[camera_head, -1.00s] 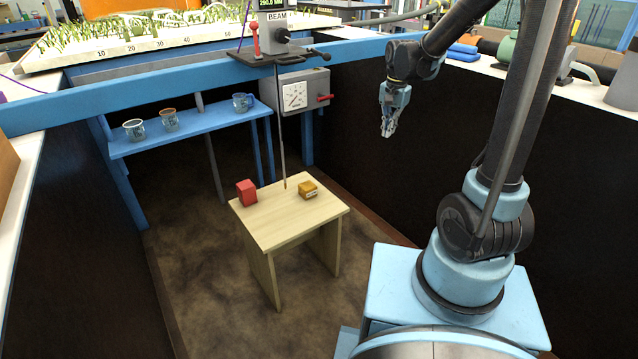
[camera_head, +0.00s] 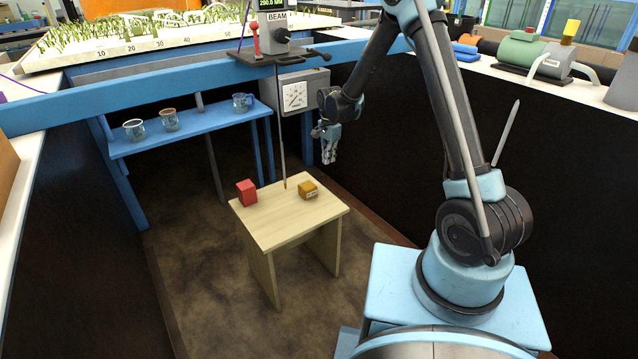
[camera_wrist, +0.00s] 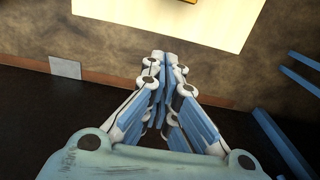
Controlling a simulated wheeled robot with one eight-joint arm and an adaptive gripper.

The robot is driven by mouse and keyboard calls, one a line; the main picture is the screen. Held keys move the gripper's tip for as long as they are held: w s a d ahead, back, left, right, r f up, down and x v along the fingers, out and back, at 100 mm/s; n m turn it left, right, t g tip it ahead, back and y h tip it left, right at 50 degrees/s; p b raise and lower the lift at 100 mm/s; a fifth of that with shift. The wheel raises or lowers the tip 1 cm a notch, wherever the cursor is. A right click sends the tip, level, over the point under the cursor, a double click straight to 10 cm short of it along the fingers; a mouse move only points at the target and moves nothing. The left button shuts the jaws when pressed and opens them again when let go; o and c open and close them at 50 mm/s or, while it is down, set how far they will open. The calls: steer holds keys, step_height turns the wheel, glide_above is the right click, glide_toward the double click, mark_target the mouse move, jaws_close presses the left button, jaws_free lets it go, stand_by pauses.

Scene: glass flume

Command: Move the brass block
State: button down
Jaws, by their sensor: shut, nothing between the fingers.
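The brass block (camera_head: 308,189) sits on the right part of a small pale wooden table (camera_head: 280,228), beside a red block (camera_head: 246,193). A thin vertical rod (camera_head: 281,130) hangs down between the two blocks, its tip near the tabletop. My gripper (camera_head: 328,160) is shut and empty, up and to the right of the brass block and apart from it. In the wrist view my gripper's fingers (camera_wrist: 160,58) point toward the pale tabletop (camera_wrist: 185,20). A sliver of a yellowish thing, likely the brass block (camera_wrist: 188,1), shows at the top edge there.
A blue beam (camera_head: 180,77) crosses above. Dark walls stand on both sides; floor around the table is clear.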

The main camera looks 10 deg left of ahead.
steer(key=f, duration=0.3)
steer(key=s+a+f, duration=0.1)
steer(key=f, duration=0.6)
steer(key=shift+s+a+f, duration=0.25)
steer(key=shift+s+a, duration=0.75)
steer(key=shift+s, duration=0.05)
